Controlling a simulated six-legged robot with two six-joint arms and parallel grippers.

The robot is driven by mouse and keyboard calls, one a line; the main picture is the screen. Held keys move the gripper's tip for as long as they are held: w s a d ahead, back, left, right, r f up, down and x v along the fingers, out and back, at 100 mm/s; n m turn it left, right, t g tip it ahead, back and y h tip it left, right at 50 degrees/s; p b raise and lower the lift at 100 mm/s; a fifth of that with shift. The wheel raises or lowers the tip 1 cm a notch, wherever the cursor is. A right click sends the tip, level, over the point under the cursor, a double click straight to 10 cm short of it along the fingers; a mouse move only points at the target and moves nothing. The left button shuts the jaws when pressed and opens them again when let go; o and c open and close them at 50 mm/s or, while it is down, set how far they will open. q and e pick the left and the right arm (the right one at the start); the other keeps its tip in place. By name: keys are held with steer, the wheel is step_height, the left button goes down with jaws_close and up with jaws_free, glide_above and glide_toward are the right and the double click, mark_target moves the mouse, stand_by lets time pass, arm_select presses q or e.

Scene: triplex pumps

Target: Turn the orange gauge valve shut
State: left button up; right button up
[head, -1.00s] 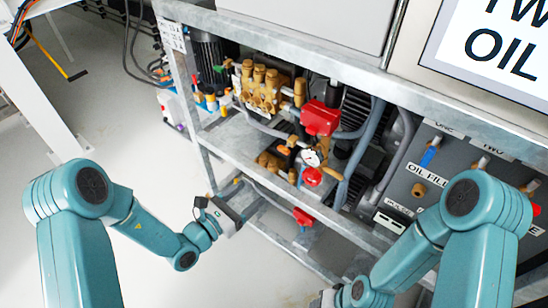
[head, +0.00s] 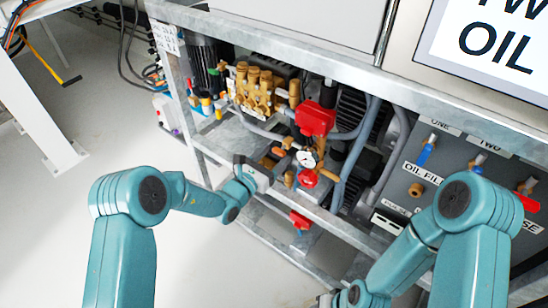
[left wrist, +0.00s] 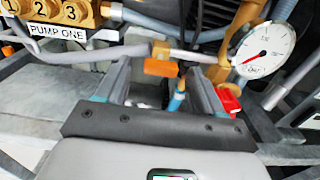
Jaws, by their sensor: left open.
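The orange gauge valve handle (left wrist: 160,68) shows in the left wrist view on a brass fitting, ahead of my left gripper (left wrist: 158,74) and between its two spread fingers in the picture. I cannot tell whether the fingers reach around it; no contact shows. The white round pressure gauge (left wrist: 264,50) is to its right, and also shows in the head view (head: 307,158). In the head view my left gripper (head: 266,164) is at the front of the pump frame, left of the gauge. Only a sliver of my right gripper (head: 324,300) shows at the bottom edge.
A red cap (head: 308,179) is below the gauge and a red box (head: 317,118) above it. The brass pump head (head: 258,88) stands behind to the left. Grey frame rails (head: 215,160) and hoses (head: 352,155) crowd the space.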

arm_select(q)
steer(key=shift+w+d, duration=0.2)
steer(key=shift+w, duration=0.05)
steer(key=c, duration=1.1)
steer(key=shift+o, duration=0.2)
